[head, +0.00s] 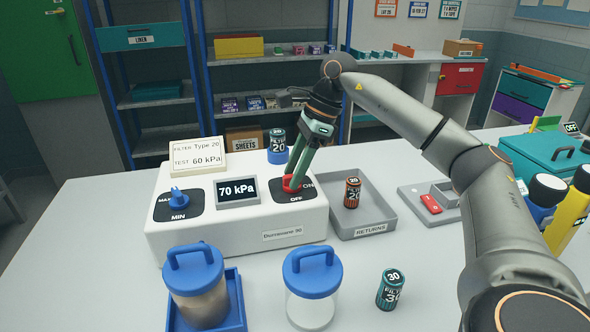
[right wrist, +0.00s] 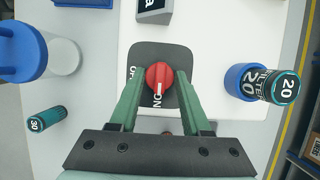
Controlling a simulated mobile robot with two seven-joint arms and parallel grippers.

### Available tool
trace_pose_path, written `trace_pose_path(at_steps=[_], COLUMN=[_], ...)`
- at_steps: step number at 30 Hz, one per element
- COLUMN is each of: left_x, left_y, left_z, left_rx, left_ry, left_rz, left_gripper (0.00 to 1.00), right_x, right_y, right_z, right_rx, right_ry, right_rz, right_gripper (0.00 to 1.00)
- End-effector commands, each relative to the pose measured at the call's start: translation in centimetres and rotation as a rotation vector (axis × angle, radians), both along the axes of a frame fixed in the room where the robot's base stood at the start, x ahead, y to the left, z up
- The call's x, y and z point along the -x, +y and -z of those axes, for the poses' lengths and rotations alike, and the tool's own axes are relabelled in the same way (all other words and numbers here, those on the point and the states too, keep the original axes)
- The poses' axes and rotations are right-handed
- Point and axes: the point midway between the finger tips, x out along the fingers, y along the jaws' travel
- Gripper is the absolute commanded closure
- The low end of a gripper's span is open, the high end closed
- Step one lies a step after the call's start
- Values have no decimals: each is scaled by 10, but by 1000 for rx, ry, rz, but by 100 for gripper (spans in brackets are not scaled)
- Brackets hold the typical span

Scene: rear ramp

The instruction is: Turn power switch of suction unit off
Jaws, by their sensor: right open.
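The white suction unit (head: 222,241) stands on the table, with a 70 kPa display (head: 237,190). Its power switch is a red knob (head: 291,184) on a dark plate marked ON and OFF. In the right wrist view the knob (right wrist: 159,76) shows a white line pointing at ON. My right gripper (head: 297,172) is over the switch, pointing down. Its green fingers are open, one on each side of the knob in the right wrist view (right wrist: 158,88); I cannot tell if they touch it. My left gripper is out of view.
A blue dial (head: 178,196) and a card (head: 198,157) reading 60 kPa are on the unit. Right is the returns tray (head: 374,229) with a brown filter (head: 352,192). Blue-lidded jars (head: 312,285) and a 30 filter (head: 391,289) stand in front.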

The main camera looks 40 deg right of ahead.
Motion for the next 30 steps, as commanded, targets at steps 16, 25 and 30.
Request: trace_pose_path(at_steps=[16, 25, 30], left_x=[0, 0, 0], left_y=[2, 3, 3], left_z=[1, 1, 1], left_rx=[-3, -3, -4], left_ry=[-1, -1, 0], left_rz=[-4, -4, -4], left_gripper=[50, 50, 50], right_x=[0, 0, 0], right_y=[0, 0, 0], right_z=[0, -1, 0], right_rx=[0, 0, 0], right_ry=[0, 0, 1], right_rz=[0, 0, 17], right_gripper=[100, 100, 100])
